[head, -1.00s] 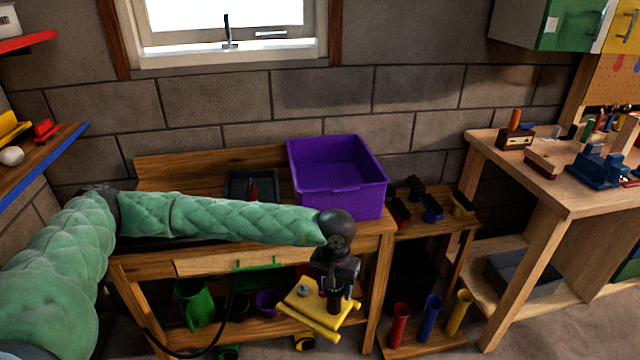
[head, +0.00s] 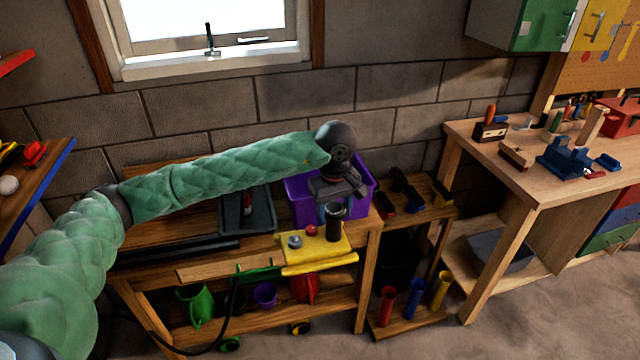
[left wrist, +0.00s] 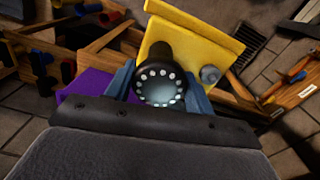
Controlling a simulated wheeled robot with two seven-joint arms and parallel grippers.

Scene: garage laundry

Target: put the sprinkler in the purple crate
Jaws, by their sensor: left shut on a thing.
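My left gripper (head: 331,212) points down and is shut on the black post. In the head view the sprinkler overlaps the crate's lower front. My right gripper is not in view.
A dark tray (head: 262,219) stands on the bench left of the crate. A green watering can (head: 197,305) is on the lower shelf. A workbench (head: 470,135) stands further right.

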